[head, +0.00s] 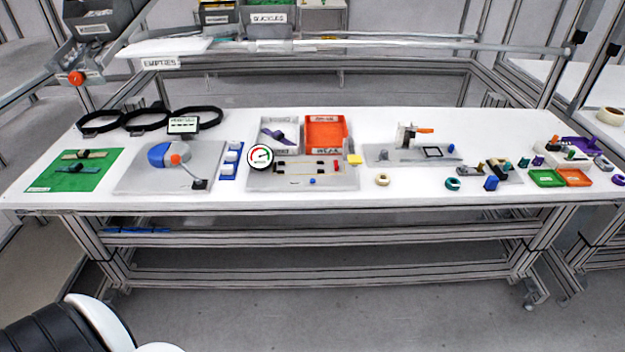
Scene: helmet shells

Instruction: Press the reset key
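Neither of my grippers shows in the head view. No key carries a label that I can read, so I cannot tell which one is the reset key. A grey fixture plate (335,184) in the middle of the table bears a round dial gauge (260,156), a small blue knob (312,181) and a yellow block (355,160) at its right edge. A blue strip with several white keys or blocks (231,159) stands just left of that plate. A small display panel (183,125) stands at the back left.
The long white table (425,195) also bears a green mat (60,181), a plate with a blue shell (168,155), black rings (145,119), an orange bin (326,132), a clamp fixture (406,137) and small green and orange trays (547,178). The front edge is mostly free.

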